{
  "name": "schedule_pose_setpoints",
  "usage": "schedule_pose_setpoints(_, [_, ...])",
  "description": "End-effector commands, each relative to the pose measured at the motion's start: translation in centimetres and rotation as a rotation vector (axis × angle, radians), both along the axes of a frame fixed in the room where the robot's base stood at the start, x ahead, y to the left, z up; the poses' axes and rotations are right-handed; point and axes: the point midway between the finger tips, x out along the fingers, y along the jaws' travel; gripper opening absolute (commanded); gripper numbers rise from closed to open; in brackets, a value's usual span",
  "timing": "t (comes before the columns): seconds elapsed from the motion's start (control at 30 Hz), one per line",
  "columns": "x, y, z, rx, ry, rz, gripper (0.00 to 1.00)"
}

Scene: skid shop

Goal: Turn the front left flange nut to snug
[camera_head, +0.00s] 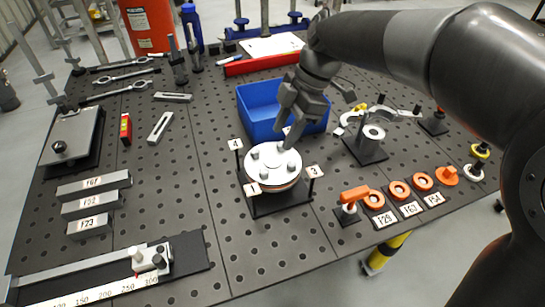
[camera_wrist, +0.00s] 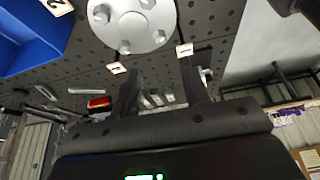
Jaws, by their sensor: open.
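The flange (camera_head: 273,166) is a round silver disc with nuts on its face, standing on a dark base. Numbered tags surround it; tag 1 (camera_head: 253,189) is at its front left and tag 3 (camera_head: 313,171) at its right. The front left nut (camera_head: 264,175) is nearest tag 1. My gripper (camera_head: 291,138) points down over the flange's far right side; contact cannot be told. In the wrist view, my gripper (camera_wrist: 162,78) is open, its two fingers apart with no nut between them. The flange (camera_wrist: 130,22) shows above the fingers there.
A blue bin (camera_head: 258,117) stands just behind the flange. A dark stand with a metal ring (camera_head: 372,135) is to its right. An orange-handled valve (camera_head: 352,196) and orange rings (camera_head: 399,190) lie at front right. Grey blocks (camera_head: 92,203) lie left. The board in front of the flange is clear.

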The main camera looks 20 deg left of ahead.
Motion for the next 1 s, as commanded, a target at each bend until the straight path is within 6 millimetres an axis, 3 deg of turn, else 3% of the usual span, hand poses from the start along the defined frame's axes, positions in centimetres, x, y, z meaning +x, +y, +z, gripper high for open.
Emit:
schedule_pose_setpoints(0.17, [-0.5,0.6,-1.5,0.003,0.004,0.013,0.42])
schedule_pose_setpoints(0.6, [-2.6,2.6,-8.6,0.002,0.002,0.01,0.42])
schedule_pose_setpoints(1.0, [-3.0,3.0,-9.9,0.002,0.001,0.008,0.42])
